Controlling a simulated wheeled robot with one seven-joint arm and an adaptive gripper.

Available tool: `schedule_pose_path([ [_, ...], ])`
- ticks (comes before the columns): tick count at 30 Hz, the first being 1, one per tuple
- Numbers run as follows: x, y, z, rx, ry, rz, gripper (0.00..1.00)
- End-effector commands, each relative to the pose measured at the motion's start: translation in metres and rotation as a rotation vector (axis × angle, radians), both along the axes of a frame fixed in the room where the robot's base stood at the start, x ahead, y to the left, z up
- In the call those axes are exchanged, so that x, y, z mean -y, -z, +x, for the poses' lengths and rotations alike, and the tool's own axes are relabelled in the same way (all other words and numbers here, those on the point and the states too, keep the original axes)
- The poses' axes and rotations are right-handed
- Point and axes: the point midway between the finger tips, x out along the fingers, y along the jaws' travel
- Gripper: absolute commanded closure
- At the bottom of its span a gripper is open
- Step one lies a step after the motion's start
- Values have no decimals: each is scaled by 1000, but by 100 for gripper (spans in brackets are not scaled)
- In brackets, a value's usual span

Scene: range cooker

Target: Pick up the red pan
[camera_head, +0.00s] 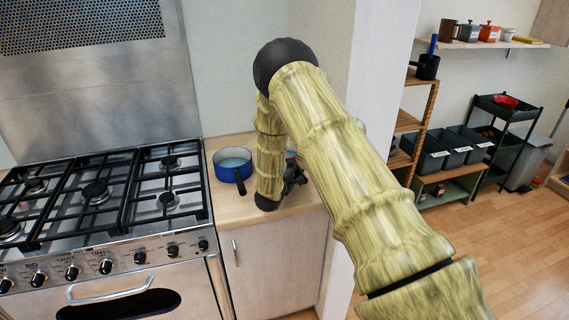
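My gripper (294,179) is dark and hangs low over the wooden counter beside the cooker, mostly hidden behind my own arm. I cannot see whether its fingers are open or shut. A small pale, reddish-edged bit of something (291,155) shows between my arm links just above the gripper. It may be part of the red pan, but my arm hides the rest, and I cannot tell whether the gripper touches it. A red dish-like thing (505,102) lies on top of the dark trolley at the far right, too small to identify surely.
A blue pan (231,170) with a dark handle stands on the counter (232,207), left of my arm. The range cooker (98,196) is at left. A white wall edge (372,100) stands right of the counter. Shelves and dark bins (430,158) stand further right.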

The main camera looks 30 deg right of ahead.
Motion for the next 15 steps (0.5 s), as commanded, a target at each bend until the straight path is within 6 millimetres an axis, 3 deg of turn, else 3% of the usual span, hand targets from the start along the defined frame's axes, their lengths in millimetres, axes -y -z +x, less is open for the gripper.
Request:
schedule_pose_path([
  [3,0,0,0,0,0,0,100],
  [15,0,-2,1,2,-1,-1,100],
])
